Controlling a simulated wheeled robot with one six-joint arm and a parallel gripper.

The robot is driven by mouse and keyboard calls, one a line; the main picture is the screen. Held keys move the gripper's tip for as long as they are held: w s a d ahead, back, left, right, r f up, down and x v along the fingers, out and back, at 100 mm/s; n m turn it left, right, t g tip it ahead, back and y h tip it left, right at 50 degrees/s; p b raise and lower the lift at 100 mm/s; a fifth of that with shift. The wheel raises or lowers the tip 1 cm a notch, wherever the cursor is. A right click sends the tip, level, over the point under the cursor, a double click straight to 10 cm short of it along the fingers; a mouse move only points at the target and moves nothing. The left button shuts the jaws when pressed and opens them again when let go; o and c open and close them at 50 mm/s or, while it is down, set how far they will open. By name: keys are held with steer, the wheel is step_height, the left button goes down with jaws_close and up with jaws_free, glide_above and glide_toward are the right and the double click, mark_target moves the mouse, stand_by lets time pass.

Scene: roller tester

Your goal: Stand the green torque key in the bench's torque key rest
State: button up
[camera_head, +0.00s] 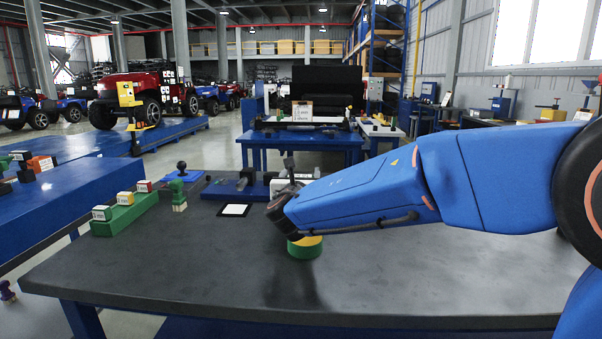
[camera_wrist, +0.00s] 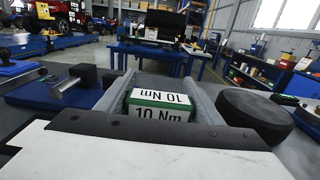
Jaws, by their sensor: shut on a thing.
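The green torque key (camera_wrist: 158,103) shows in the wrist view as a green block with white faces marked "10 Nm". It sits between the two grey fingers of my gripper (camera_wrist: 160,100), which is shut on it. In the head view, my gripper (camera_head: 284,200) is above the back middle of the dark bench (camera_head: 200,265); the key cannot be made out there. A blue base (camera_head: 225,188) with black blocks and a grey shaft lies at the bench's back edge, and shows at the left in the wrist view (camera_wrist: 40,93). I cannot tell which fixture is the torque key rest.
A green and yellow round piece (camera_head: 305,248) stands below my wrist. A green rack (camera_head: 125,214) with several labelled blocks lies at the bench's left. A green-topped piece (camera_head: 178,195) and a black-framed white plate (camera_head: 235,210) are near. The bench's front is clear.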

steer(key=shift+f, duration=0.4)
steer(key=o, duration=1.4)
steer(key=shift+s, duration=0.15)
steer(key=s, duration=1.7)
steer(key=shift+s+a, duration=0.1)
steer(key=shift+a, duration=0.2)
